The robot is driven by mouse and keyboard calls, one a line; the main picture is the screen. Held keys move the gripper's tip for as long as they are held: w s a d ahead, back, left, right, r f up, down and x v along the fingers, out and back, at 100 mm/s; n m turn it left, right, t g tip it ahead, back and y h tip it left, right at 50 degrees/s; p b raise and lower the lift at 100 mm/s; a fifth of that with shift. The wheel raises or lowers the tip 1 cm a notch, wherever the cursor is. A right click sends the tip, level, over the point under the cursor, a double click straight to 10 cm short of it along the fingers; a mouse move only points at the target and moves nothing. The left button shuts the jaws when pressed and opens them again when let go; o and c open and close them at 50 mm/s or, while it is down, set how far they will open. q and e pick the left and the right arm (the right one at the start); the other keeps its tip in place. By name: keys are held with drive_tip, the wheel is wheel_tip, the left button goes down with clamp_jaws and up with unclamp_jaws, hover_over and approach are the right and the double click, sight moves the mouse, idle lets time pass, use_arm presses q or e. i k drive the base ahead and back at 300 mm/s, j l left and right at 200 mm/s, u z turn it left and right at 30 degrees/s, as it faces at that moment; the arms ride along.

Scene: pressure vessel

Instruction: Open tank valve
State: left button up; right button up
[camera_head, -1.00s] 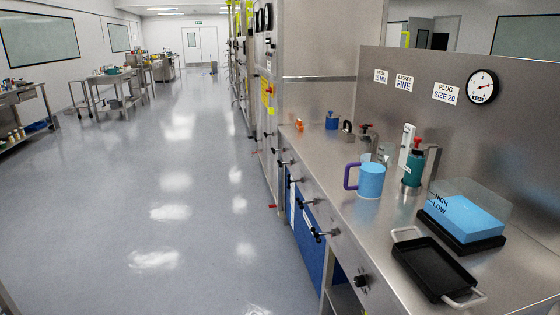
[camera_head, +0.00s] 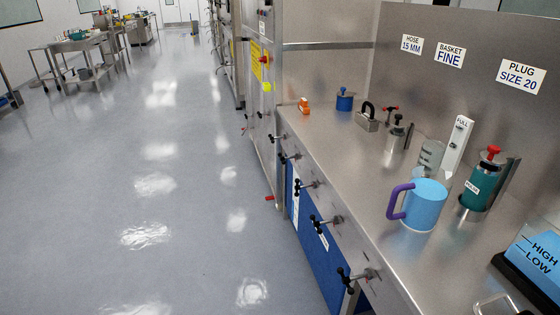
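Several black-handled valves stick out along the front edge of the steel bench (camera_head: 322,130): one farther back (camera_head: 289,157), one in the middle (camera_head: 325,221) and one nearest (camera_head: 356,276). A teal vessel (camera_head: 480,188) with a red top stands at the right. I cannot tell which of these is the tank valve or whether any valve is open. Neither of my grippers is in view.
A blue jug (camera_head: 425,207) with a purple handle stands on the bench near a white upright gauge marked FULL (camera_head: 457,143). Blue panels (camera_head: 318,250) are under the bench. The floor (camera_head: 160,210) on the left is clear.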

sight(282, 159)
drive_tip(key=i+j, duration=0.15)
drive_tip(key=i, duration=0.3)
drive_tip(key=i+j, duration=0.15)
drive_tip(key=i, duration=0.25)
drive_tip(key=i+j+z, duration=0.1)
drive_tip(key=i, duration=0.35)
drive_tip(key=j, duration=0.1)
